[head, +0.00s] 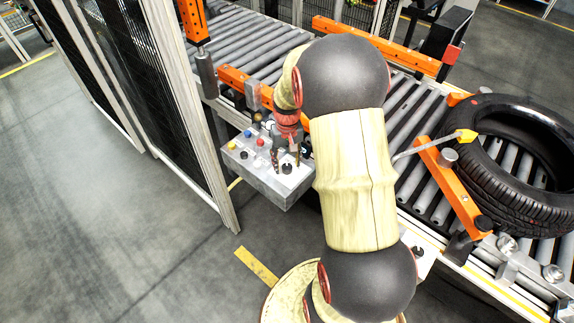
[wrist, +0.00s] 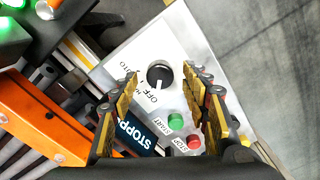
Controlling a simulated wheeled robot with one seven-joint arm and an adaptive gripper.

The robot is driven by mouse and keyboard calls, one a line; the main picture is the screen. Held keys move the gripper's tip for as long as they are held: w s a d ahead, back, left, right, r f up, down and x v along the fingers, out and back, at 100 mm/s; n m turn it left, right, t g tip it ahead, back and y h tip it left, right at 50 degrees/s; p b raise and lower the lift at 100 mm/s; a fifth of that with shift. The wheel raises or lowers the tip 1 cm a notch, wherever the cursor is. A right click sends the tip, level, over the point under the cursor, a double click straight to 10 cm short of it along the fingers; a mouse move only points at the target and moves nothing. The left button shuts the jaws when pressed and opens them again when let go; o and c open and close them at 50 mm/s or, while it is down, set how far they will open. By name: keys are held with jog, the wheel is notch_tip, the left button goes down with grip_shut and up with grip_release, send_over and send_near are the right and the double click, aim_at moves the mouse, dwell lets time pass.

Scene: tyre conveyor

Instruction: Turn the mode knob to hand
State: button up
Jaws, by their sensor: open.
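The mode knob (wrist: 159,74) is a round black knob with a white mark, on a light panel of the control box (head: 262,180). In the wrist view its mark points down toward the "OFF" lettering; other lettering beside it is partly unreadable. My gripper (wrist: 162,80) is open, with one finger on each side of the knob and visible gaps between. I cannot tell how far above the panel the fingertips are. In the head view my gripper (head: 286,158) is over the box's right part, by a black knob (head: 286,169).
A green button (wrist: 176,121), a red button (wrist: 194,142) and a blue "STOPP" label (wrist: 135,136) lie close to the fingers. The roller conveyor (head: 405,110) and its orange rail (wrist: 40,115) run alongside. A tyre (head: 470,180) lies on the rollers. A fence (head: 150,90) stands left.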

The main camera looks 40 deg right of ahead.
jog(key=shift+f, duration=0.55)
jog(key=c, duration=1.1)
jog(key=shift+c, duration=0.2)
